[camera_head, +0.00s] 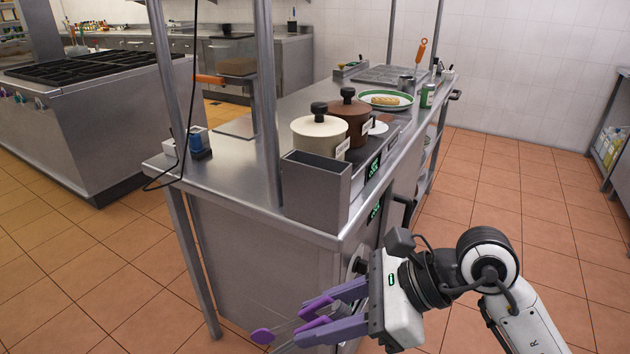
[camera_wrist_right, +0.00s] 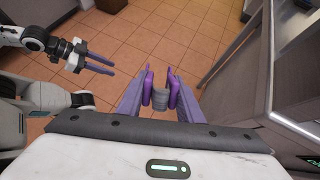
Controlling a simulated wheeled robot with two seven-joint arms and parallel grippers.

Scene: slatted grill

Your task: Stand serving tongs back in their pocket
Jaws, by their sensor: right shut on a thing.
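My right gripper (camera_head: 300,318), with purple fingers, is low in front of the counter's near corner in the head view. It is shut on the serving tongs (camera_head: 282,334), which are thin and grey with a purple end pointing left. In the right wrist view a grey part of the tongs (camera_wrist_right: 160,99) sits between the pads of the right gripper (camera_wrist_right: 160,88). The pocket (camera_head: 317,186), an open-topped grey metal box, stands on the counter corner above the gripper. Its inside bottom is hidden. My left gripper (camera_wrist_right: 112,70) shows only in the right wrist view, open and empty.
Beside the pocket stand a cream pot (camera_head: 320,137) and a brown pot (camera_head: 352,113). A counter post (camera_head: 267,100) rises just left of the pocket. A plate with food (camera_head: 386,99) is farther back. The tiled floor (camera_head: 475,165) right of the counter is clear.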

